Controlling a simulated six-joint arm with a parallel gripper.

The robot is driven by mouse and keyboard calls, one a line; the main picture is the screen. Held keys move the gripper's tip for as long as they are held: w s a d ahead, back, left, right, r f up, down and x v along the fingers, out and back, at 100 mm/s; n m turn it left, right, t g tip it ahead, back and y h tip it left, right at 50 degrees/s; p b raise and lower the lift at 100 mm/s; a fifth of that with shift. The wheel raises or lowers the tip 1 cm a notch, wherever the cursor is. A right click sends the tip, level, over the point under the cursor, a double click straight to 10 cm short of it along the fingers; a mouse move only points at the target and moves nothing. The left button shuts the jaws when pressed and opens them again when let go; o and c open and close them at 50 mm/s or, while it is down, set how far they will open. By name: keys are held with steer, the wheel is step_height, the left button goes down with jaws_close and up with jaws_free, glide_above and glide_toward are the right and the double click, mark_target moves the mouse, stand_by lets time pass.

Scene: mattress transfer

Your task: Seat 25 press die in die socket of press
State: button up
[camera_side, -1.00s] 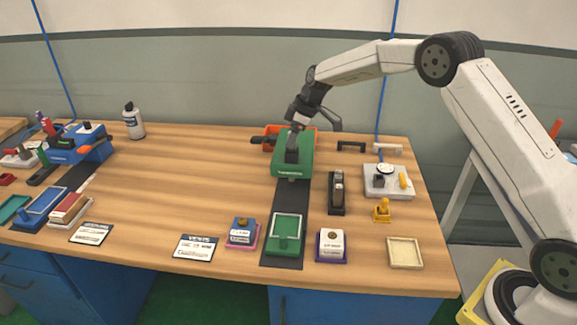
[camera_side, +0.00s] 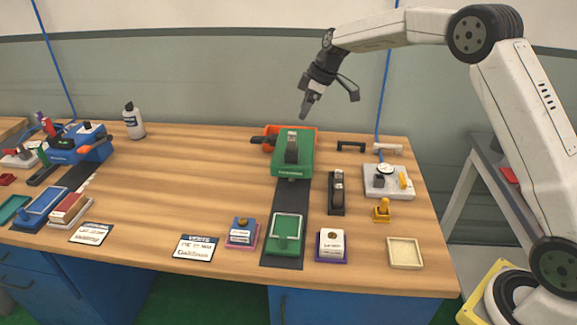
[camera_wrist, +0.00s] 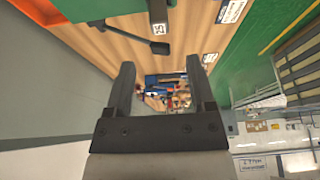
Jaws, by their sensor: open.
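The green press (camera_side: 293,165) stands at the back of the dark strip on the bench. A dark, upright die (camera_side: 292,148) stands in the top of the press. In the wrist view a dark block with a white label reading 25 (camera_wrist: 158,27) shows at the top, beside the green press body (camera_wrist: 88,9). Whether it is fully down in the socket I cannot tell. My gripper (camera_side: 307,112) is above and behind the press, clear of the die. In the wrist view its two fingers (camera_wrist: 160,72) are apart with nothing between them.
A second dark upright piece (camera_side: 337,190) stands in a black holder at right. A green tray (camera_side: 286,234) lies in front. The bench's middle left is clear.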

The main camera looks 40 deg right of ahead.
steer(key=shift+v, duration=1.5)
steer(key=shift+s, duration=0.1)
steer(key=s+a+f+m+h, duration=0.1)
steer(key=s+a+f+m, duration=0.1)
steer(key=s, duration=0.8)
steer(key=s+a+f+m+h, duration=0.1)
steer(key=s+f+m, duration=0.3)
steer(key=s, duration=0.6)
steer(key=s+a+f+m+h, duration=0.1)
steer(key=s+a+f+m, duration=0.2)
steer(key=s, duration=0.8)
step_height(320, 180, down, 3)
steer(key=shift+r+g, duration=0.2)
steer(key=shift+g, duration=0.1)
